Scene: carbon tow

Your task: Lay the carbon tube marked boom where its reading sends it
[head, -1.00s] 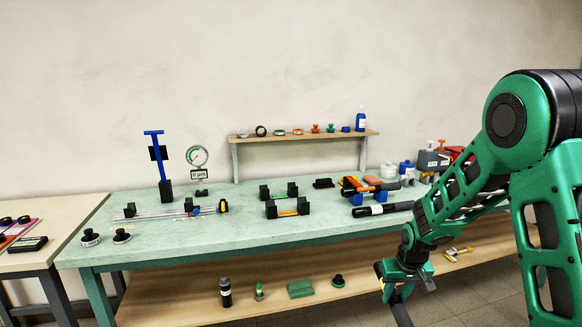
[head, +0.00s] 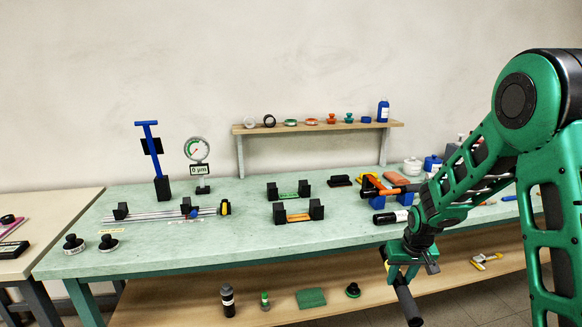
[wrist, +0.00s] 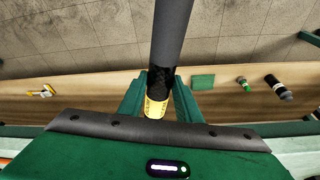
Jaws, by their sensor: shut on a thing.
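My gripper (head: 410,268) hangs low in front of the bench's front edge, shut on a dark grey carbon tube (head: 407,304). The wrist view shows the tube (wrist: 172,32) between the fingers, with a yellow label (wrist: 156,108) whose text I cannot read. On the bench a dial gauge (head: 197,149) stands over a small display (head: 200,170) that reads 0 µm. Two pairs of black cradle blocks stand mid-bench, one with a green strip (head: 289,194) behind, one with an orange strip (head: 299,217) in front. Both look empty.
A rail fixture (head: 160,215) lies left on the green bench (head: 250,235). Another dark tube (head: 388,217) with a white label lies right, near an orange-handled tool (head: 385,187). A shelf (head: 315,127) holds small items. The lower shelf (head: 400,273) holds bottles and a green block.

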